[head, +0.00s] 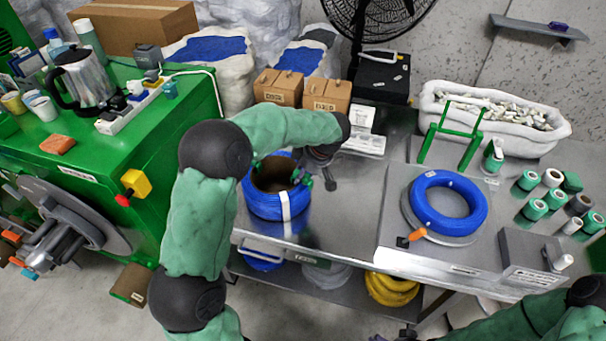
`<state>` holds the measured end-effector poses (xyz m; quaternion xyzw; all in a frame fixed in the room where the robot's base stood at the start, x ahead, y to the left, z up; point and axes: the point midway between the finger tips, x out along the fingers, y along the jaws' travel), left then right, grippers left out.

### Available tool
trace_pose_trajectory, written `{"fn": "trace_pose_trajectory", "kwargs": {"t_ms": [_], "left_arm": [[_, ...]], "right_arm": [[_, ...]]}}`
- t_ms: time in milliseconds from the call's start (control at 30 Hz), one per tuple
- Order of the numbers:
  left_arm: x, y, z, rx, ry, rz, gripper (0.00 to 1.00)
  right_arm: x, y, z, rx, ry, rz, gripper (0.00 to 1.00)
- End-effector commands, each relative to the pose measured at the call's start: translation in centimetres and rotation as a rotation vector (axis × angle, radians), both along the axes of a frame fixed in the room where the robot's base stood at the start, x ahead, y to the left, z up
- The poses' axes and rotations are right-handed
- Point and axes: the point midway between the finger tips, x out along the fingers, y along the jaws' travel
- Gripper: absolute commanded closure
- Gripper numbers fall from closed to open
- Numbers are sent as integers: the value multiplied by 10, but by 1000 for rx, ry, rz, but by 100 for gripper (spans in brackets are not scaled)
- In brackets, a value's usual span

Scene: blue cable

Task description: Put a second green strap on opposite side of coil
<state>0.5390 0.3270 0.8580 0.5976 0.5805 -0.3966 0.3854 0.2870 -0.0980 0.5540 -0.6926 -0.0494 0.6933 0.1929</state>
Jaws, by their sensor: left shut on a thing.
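A tall blue coil (262,207) stands on the left part of the metal bench, with a white band (286,212) down its front. A small green piece (258,164) shows at its left upper rim. My left gripper (312,174) is at the coil's right upper rim, shut on what looks like a green strap (304,180); the wrist partly hides this spot. I cannot tell whether the strap goes around the coil. A second blue coil (422,211) lies flat on a grey disc at the right. My right arm shows at the lower right corner; its gripper is out of view.
Green and white rolls (532,210) stand at the bench's right, near a grey box (530,255). A green frame (447,137) and a white sack (500,115) are behind. Cardboard boxes (327,97) stand behind the tall coil. Bare bench (350,215) lies between the coils.

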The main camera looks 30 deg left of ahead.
Motion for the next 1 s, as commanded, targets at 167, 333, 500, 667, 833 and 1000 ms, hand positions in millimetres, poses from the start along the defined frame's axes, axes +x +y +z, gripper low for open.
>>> {"fn": "trace_pose_trajectory", "kwargs": {"t_ms": [167,333,500,667,833,1000], "left_arm": [[0,0,1,0,0,0,81],[0,0,1,0,0,0,81],[0,0,-1,0,0,0,81],[0,0,-5,0,0,0,81],[0,0,-9,0,0,0,81],[0,0,-14,0,0,0,81]], "right_arm": [[0,0,-2,0,0,0,2],[0,0,-1,0,0,0,2],[0,0,-4,0,0,0,2],[0,0,-7,0,0,0,2],[0,0,-11,0,0,0,2],[0,0,-15,0,0,0,2]]}}
